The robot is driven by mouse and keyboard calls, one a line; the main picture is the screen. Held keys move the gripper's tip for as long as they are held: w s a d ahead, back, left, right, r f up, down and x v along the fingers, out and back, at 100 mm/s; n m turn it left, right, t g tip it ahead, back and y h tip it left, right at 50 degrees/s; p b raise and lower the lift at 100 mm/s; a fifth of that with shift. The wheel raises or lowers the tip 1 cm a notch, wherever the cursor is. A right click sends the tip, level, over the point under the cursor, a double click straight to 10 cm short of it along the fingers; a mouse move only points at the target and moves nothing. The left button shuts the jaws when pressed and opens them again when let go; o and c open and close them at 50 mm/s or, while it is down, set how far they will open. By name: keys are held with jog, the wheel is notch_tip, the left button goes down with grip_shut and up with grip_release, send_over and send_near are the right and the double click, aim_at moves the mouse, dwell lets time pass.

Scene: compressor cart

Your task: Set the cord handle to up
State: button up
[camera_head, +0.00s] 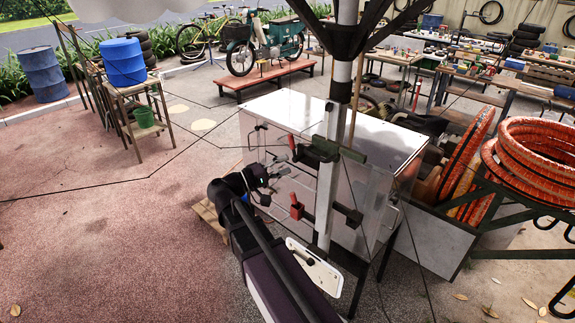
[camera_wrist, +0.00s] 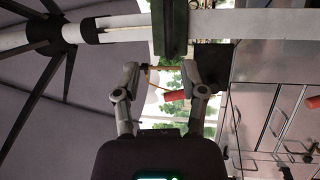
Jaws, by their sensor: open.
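Two red grips show on dark brackets on the white umbrella pole (camera_head: 325,180). I cannot tell for sure which is the cord handle. The upper red grip (camera_head: 292,142) is near my gripper (camera_head: 283,165); the lower red grip (camera_head: 296,205) is farther down. In the wrist view my gripper (camera_wrist: 160,70) is open, its two grey fingers apart. A red grip (camera_wrist: 174,96) appears between them, nearer the right finger; contact cannot be told. Another red grip (camera_wrist: 313,101) is at the right edge.
The metal cart (camera_head: 345,112) with a pale flat top stands directly behind the pole; its handled front panels (camera_wrist: 265,115) are at the right in the wrist view. Orange hose coils (camera_head: 535,150) are on the right. Open paving lies left, beyond a wooden pallet (camera_head: 208,213).

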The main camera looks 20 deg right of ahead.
jog(key=shift+a+f+b, duration=0.2)
jog(key=shift+a+f, duration=0.05)
jog(key=shift+a, duration=1.15)
jog(key=shift+a+f+b, duration=0.2)
jog(key=shift+a, duration=1.15)
jog(key=shift+s, duration=0.1)
jog(key=s+d+f+n+y+b, duration=0.1)
jog(key=s+d+f+y, duration=0.15)
jog(key=f+y, duration=0.4)
jog(key=s+d+f+y+b, duration=0.1)
jog(key=s+f+y, duration=0.2)
jog(key=f, duration=0.7)
jog(key=s+a+f+y+b, duration=0.2)
jog(key=s+a+f+y, duration=0.2)
jog(key=a+f+y, duration=0.5)
jog(key=shift+s+f+y, duration=0.15)
jog(key=shift+s+y, duration=0.1)
jog(key=shift+y, duration=0.4)
